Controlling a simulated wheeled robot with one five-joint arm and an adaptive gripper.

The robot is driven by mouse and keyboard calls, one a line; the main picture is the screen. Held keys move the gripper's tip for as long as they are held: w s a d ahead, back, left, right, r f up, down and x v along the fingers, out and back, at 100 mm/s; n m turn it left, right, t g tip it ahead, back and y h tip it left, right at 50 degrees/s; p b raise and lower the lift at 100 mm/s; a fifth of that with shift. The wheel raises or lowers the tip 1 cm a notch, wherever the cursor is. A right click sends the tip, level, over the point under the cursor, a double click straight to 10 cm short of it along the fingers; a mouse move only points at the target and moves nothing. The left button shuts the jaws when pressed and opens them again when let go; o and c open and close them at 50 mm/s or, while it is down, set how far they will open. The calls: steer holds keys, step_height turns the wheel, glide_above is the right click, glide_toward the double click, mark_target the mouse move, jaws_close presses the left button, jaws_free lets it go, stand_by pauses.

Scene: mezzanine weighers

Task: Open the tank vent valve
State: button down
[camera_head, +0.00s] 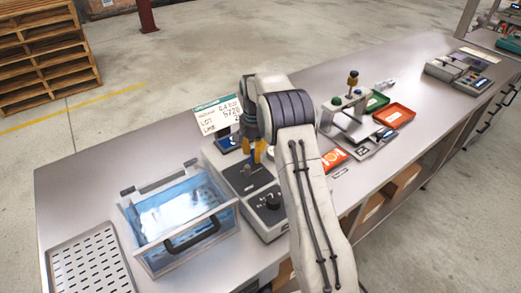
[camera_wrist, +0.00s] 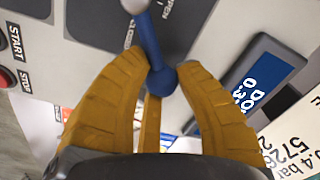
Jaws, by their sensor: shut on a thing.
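The vent valve lever (camera_wrist: 151,40) is a blue bar with a rounded knob end, set on a dark plate of a grey control unit (camera_head: 270,222). The lettering OPEN shows beside the lever's pivot in the wrist view; another label is partly covered. My gripper (camera_wrist: 162,78) has its yellow fingers on both sides of the lever's knob end, shut on it. In the head view my gripper (camera_head: 252,157) points down over the unit, and the lever is mostly hidden there. The clear tank (camera_head: 190,243) with blue water stands left of the unit.
A white sign (camera_head: 216,115) and a small display (camera_wrist: 255,88) stand behind the unit. START and STOP buttons show at the wrist view's left. A perforated tray (camera_head: 92,268) lies at the left. Red and green trays and a fixture stand to the right.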

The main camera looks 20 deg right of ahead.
steer(key=n, duration=0.1)
steer(key=w+a+n+p, duration=0.1)
steer(key=n, duration=0.1)
steer(key=shift+w+a+r, duration=0.2)
steer(key=shift+w+a, duration=0.05)
steer(key=n, duration=0.1)
steer(key=a+n, duration=0.1)
steer(key=shift+w+a+n, duration=0.25)
steer(key=shift+w+n, duration=0.05)
steer(key=a+n, duration=0.2)
steer(key=n, duration=0.1)
steer(key=shift+w, duration=0.1)
steer(key=shift+a+n, duration=0.5)
steer(key=shift+n, duration=0.5)
steer(key=shift+a, duration=0.1)
steer(key=c, duration=0.9)
jaws_free()
steer(key=shift+a+f, duration=0.1)
steer(key=shift+f, duration=0.05)
steer(key=shift+s, duration=0.2)
